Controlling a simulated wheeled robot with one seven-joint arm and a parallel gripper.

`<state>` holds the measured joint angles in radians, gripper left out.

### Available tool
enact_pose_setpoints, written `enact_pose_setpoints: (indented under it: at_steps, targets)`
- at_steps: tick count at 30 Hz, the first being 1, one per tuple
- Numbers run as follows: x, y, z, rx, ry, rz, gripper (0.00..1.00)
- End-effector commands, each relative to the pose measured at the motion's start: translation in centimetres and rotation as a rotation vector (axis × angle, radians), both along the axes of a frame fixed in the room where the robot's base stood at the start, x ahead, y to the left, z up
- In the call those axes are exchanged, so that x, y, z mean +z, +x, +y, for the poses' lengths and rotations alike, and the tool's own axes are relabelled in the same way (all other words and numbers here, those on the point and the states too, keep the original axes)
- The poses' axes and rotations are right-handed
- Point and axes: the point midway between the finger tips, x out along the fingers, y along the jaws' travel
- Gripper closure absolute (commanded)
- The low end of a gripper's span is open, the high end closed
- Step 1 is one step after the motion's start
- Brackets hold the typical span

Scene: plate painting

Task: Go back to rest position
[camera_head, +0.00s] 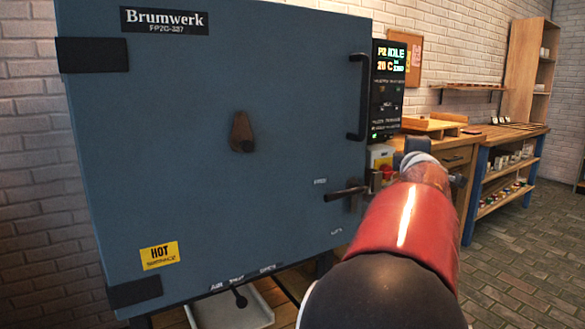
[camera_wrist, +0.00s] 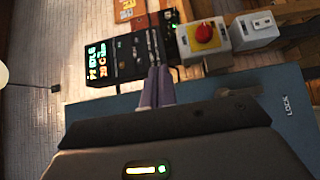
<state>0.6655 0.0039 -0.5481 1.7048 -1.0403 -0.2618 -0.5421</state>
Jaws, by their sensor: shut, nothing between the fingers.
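My gripper (camera_wrist: 159,74) shows in the wrist view with its two fingers together and nothing between them. The fingertips overlap the lower edge of the kiln's control panel (camera_wrist: 132,56) in that view; I cannot tell how far apart they are. In the head view my red arm reaches in from the lower right and hides the gripper. The blue kiln (camera_head: 215,190) has its door shut. A dark latch lever (camera_head: 345,193) sticks out level at the door's right side, just left of my arm.
The control panel (camera_head: 388,90) reads idle and 20 C. A red stop button on a yellow box (camera_wrist: 204,33) sits beside it. A wooden workbench (camera_head: 440,142) and a blue-framed shelf table (camera_head: 500,160) stand to the right. Brick floor at the lower right is clear.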

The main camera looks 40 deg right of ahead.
Motion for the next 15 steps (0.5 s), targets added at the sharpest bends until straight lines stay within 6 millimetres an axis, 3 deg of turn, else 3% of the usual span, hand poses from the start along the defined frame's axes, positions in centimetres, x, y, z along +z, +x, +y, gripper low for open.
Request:
enact_pose_setpoints:
  at_steps: [5, 8, 11, 15]
  targets:
    - [-0.1, 0.3, 0.4, 0.003, 0.014, -0.015, 1.00]
    - [-0.8, 1.7, 2.8, 0.014, 0.099, -0.089, 1.00]
    - [-2.7, 4.1, 7.5, 0.035, 0.276, -0.205, 1.00]
    - [-7.2, 7.1, 16.7, 0.064, 0.598, -0.316, 1.00]
